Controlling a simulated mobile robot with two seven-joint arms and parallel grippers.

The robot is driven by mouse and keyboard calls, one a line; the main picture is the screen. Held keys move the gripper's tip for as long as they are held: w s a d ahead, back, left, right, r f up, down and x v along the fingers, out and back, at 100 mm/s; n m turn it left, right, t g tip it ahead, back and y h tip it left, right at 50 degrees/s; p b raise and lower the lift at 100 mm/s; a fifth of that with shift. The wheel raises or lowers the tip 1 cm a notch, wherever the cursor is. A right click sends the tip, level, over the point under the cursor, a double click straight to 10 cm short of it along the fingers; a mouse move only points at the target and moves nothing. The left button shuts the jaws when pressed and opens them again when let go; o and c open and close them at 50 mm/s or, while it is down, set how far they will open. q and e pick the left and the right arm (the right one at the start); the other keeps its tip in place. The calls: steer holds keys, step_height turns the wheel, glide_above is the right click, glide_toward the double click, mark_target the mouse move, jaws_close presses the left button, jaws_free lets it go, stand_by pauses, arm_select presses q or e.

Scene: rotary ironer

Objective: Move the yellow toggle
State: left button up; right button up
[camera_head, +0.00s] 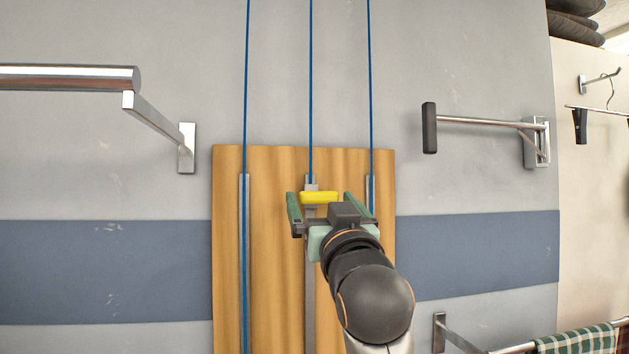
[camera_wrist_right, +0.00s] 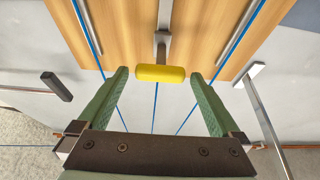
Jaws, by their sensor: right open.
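The yellow toggle (camera_head: 319,198) is a short horizontal bar on a grey stem, in front of the wooden board (camera_head: 228,250). In the right wrist view the yellow toggle (camera_wrist_right: 161,73) lies across the gap near the fingertips. My right gripper (camera_head: 325,197) is open, with one green finger on each side of the toggle in the head view. In the wrist view the right gripper (camera_wrist_right: 158,78) shows a gap between each finger and the toggle's ends. It has not closed on it. My left gripper is not in view.
Three blue cords (camera_head: 310,80) run up the wall from the board. A metal rail (camera_head: 70,78) juts out at left. A bar with a black end (camera_head: 429,128) juts out at right. A rail with checked cloth (camera_head: 578,342) is at lower right.

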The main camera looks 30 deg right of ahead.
mark_target(315, 189)
steer(key=p+x, duration=0.1)
steer(key=x, duration=0.3)
steer(key=shift+w+r, duration=0.2)
steer(key=shift+w+d+r, duration=0.15)
steer(key=shift+w, duration=0.45)
steer(key=shift+c, duration=0.2)
jaws_close()
